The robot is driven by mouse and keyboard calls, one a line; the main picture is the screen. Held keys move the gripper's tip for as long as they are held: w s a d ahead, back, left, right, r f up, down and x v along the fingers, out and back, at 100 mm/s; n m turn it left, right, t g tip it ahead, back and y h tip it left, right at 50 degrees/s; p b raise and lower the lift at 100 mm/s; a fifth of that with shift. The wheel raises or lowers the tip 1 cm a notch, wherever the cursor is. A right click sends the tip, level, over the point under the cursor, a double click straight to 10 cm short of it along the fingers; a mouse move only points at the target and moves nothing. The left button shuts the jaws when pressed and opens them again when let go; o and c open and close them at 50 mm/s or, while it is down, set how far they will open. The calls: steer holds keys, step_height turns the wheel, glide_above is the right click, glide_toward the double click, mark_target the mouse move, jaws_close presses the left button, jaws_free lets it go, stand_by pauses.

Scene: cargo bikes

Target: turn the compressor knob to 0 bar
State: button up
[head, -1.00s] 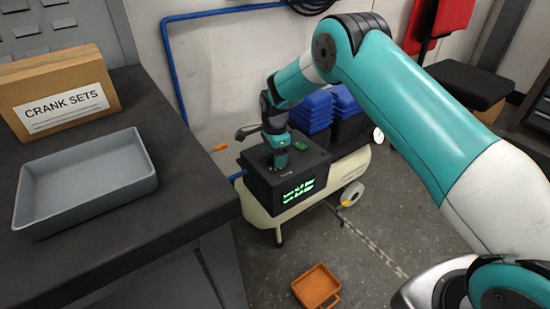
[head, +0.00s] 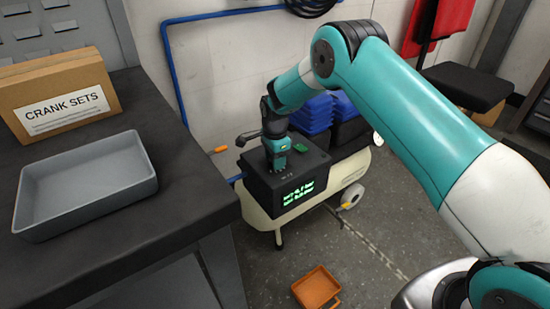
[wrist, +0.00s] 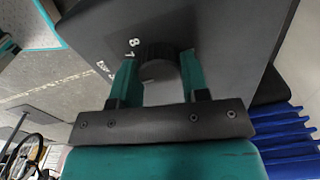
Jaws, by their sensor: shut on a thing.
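The compressor has a cream tank (head: 335,180) with a dark control box (head: 265,185) on it. The box's front display (head: 298,193) shows two lines of green text, too blurred to read surely. My gripper (head: 277,168) reaches down onto the top of the box and hides the knob in the head view. In the wrist view the dark round knob (wrist: 160,62) sits between the two teal fingers of my gripper (wrist: 158,72), which are shut on it. White scale marks, among them 7 and 8, show left of the knob. The knob's pointer is not clear.
A workbench (head: 190,185) with a grey tray (head: 85,185) and a crank sets box (head: 60,95) is at left. An orange tray (head: 317,287) lies on the floor.

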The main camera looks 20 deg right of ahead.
steer(key=n+p, duration=0.1)
steer(key=n, duration=0.3)
steer(key=shift+n, duration=0.3)
steer(key=n+p, duration=0.1)
steer(key=n, duration=1.2)
steer(key=shift+n+p, duration=0.3)
steer(key=shift+p, duration=0.05)
steer(key=n, duration=0.9)
steer(key=shift+a, duration=0.1)
steer(key=n, duration=0.4)
steer(key=shift+n, duration=2)
